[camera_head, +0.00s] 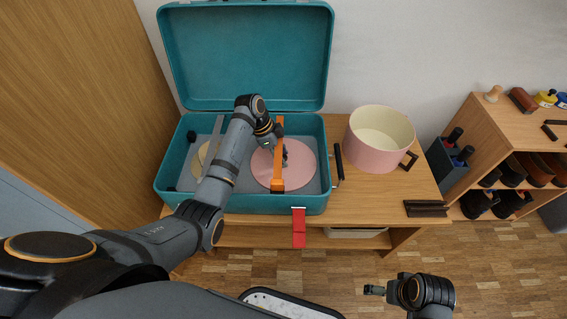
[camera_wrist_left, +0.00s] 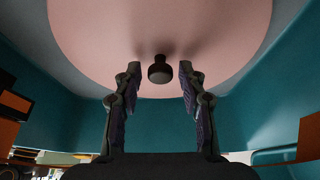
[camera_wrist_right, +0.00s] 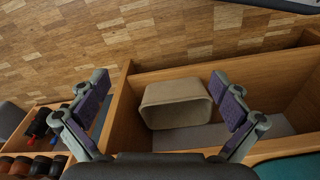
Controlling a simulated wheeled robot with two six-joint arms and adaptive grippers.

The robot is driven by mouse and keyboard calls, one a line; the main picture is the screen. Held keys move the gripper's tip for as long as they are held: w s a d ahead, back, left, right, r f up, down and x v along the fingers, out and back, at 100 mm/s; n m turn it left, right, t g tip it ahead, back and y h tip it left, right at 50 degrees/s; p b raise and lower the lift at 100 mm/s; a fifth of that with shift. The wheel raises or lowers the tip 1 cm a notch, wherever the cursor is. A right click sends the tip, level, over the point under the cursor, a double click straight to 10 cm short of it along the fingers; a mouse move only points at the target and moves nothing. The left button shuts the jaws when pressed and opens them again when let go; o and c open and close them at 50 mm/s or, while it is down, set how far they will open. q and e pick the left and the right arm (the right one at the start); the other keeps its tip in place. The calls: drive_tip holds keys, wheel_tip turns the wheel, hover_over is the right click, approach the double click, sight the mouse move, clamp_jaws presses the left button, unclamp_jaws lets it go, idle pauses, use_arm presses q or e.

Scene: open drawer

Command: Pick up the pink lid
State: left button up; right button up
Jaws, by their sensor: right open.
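The pink lid (camera_head: 305,168) lies flat inside the open teal suitcase (camera_head: 325,128), on the right side of its grey lining, partly under an orange strap. In the left wrist view the lid (camera_wrist_left: 90,30) fills the upper part, with its dark round knob (camera_wrist_left: 160,72) in the middle. My left gripper (camera_head: 285,158) is over the lid; it is open, its two fingers (camera_wrist_left: 160,82) on either side of the knob, seemingly not gripping it. My right gripper (camera_head: 374,290) is open and empty, low in front of the table, away from the lid.
A pink pot (camera_head: 376,158) with a cream inside stands right of the suitcase on the wooden table (camera_head: 370,195). An orange strap (camera_head: 279,152) crosses the case, and a red strap (camera_head: 299,228) hangs at its front. A shelf with shoes (camera_head: 540,168) is at right.

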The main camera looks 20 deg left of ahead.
use_arm(q)
clamp_jaws()
drive_tip(key=shift+r, duration=0.15)
drive_tip(key=shift+r, duration=0.3)
wheel_tip(320, 180, up, 8)
drive_tip(key=p, duration=0.3)
wheel_tip(320, 180, up, 9)
drive_tip(key=p, duration=0.2)
drive_tip(key=shift+r, duration=0.15)
use_arm(e)
drive_tip(key=s+d+f, duration=0.1)
drive_tip(key=f, duration=0.6)
drive_tip(key=d+f, duration=0.2)
drive_tip(key=f, duration=0.5)
drive_tip(key=shift+s+d+f+h, duration=0.25)
drive_tip(key=shift+s+d+h, duration=0.05)
drive_tip(key=shift+s+h, duration=0.1)
